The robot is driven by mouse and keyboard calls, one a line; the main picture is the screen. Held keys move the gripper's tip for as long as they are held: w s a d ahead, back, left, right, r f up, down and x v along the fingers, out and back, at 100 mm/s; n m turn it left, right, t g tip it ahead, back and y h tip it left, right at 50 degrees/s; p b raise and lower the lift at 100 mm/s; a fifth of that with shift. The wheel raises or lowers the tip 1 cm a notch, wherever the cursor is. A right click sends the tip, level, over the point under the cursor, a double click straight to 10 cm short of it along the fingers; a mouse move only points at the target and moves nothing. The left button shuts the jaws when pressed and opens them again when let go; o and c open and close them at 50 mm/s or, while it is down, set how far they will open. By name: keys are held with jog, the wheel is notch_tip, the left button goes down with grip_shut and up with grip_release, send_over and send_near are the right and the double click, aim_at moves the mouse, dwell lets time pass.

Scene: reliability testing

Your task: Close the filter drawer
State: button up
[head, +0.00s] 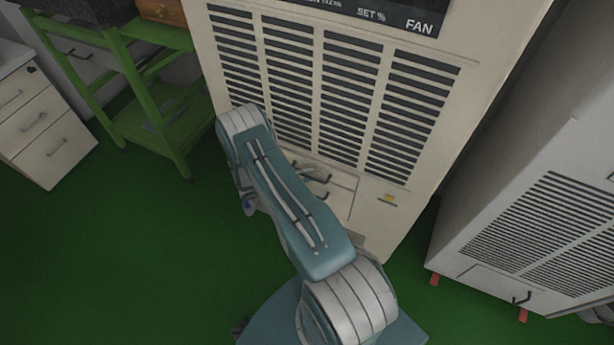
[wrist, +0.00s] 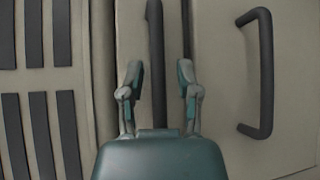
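The tall beige machine (head: 394,140) has slotted vents and low front panels with dark handles. In the wrist view, one dark bar handle (wrist: 156,60) is on a narrow beige panel (wrist: 129,30). A second dark handle (wrist: 262,75) is on the panel to its right (wrist: 220,60). My gripper (wrist: 160,75) is open, its fingers apart on either side of the first handle's line. Contact with the handle or panel cannot be told. In the head view, my arm hides most of the gripper and part of the low panels. Which panel is the filter drawer, and how far it stands out, is unclear.
A green shelf cart (head: 180,130) and a white drawer cabinet (head: 50,150) stand to the left. A grey vented cabinet (head: 570,140) on red feet stands to the right. The green floor (head: 130,260) is clear at the front left.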

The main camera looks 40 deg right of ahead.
dwell(0.3)
jog(key=v, duration=1.2)
jog(key=s+a+r+t+y, duration=0.1)
jog(key=a+r+y, duration=0.25)
jog(key=r, duration=1.05)
jog(key=s+a+r+t+y, duration=0.15)
jog(key=r+y, duration=0.25)
jog(key=r, duration=1)
jog(key=s+a+r+n+t+y, duration=0.1)
jog(key=s+a+r+t+y, duration=0.2)
jog(key=s+r, duration=0.5)
jog(key=s+a+r+n+t+y, duration=0.2)
jog(key=s+a+r+t+y, duration=0.2)
jog(key=s, duration=0.5)
jog(key=a+r+t, duration=0.2)
jog(key=a+r, duration=0.1)
jog(key=shift+s+a+r, duration=0.3)
jog(key=shift+a+r, duration=0.05)
jog(key=shift+a, duration=0.05)
jog(key=shift+d+t+y, duration=0.1)
jog(key=shift+t+y, duration=0.15)
